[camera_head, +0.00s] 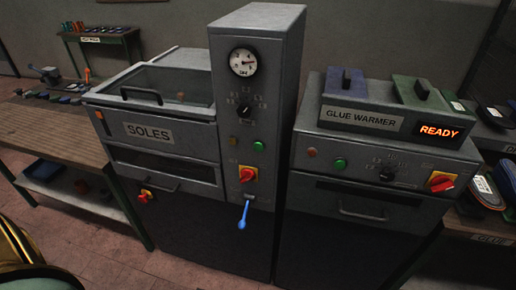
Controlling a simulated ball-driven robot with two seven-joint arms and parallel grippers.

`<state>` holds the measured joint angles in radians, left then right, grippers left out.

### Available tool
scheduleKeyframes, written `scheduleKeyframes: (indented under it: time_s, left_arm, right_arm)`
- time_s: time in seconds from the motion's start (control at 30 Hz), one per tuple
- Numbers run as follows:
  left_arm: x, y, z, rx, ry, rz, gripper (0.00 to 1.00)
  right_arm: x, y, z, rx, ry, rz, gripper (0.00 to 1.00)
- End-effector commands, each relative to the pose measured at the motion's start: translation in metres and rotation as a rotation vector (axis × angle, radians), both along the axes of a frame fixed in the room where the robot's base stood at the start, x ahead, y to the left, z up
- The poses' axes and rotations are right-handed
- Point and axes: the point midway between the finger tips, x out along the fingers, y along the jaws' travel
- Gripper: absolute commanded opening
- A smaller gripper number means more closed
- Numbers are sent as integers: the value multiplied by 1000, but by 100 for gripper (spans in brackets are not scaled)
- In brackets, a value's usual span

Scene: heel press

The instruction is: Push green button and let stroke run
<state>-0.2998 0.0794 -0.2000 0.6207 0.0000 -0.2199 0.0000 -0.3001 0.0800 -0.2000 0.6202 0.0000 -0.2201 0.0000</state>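A round green button (259,146) sits on the front of the tall grey press column (270,60). Above it are a black dial knob (244,109) and a white round gauge (243,62). Below it is a red rotary switch on a yellow plate (247,175), then a blue-handled lever (243,216) pointing down. A second green button (340,163) is on the glue warmer (360,120), left of its black knob (387,173). Nothing touches either button. Neither gripper is in view.
The SOLES unit (148,132), with a glass-topped lid and handle, adjoins the column on the left. The glue warmer's orange display (440,132) reads READY; a red switch (441,182) is below it. A wooden bench (50,135) stands left. Floor (110,245) is open at front left.

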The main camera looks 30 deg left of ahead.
Motion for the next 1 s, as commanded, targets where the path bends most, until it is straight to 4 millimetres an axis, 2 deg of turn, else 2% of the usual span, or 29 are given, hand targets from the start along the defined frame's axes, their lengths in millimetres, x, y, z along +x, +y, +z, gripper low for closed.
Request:
scheduleKeyframes:
  time_s: [0.03, 0.1, 0.13, 1.0]
  left_arm:
    - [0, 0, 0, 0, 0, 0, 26]
    - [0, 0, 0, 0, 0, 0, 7]
    - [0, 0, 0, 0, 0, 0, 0]
    - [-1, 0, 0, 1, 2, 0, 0]
  right_arm:
    - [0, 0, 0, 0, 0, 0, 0]
    - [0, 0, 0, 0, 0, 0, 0]
    - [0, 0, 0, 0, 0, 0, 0]
    - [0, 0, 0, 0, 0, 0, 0]
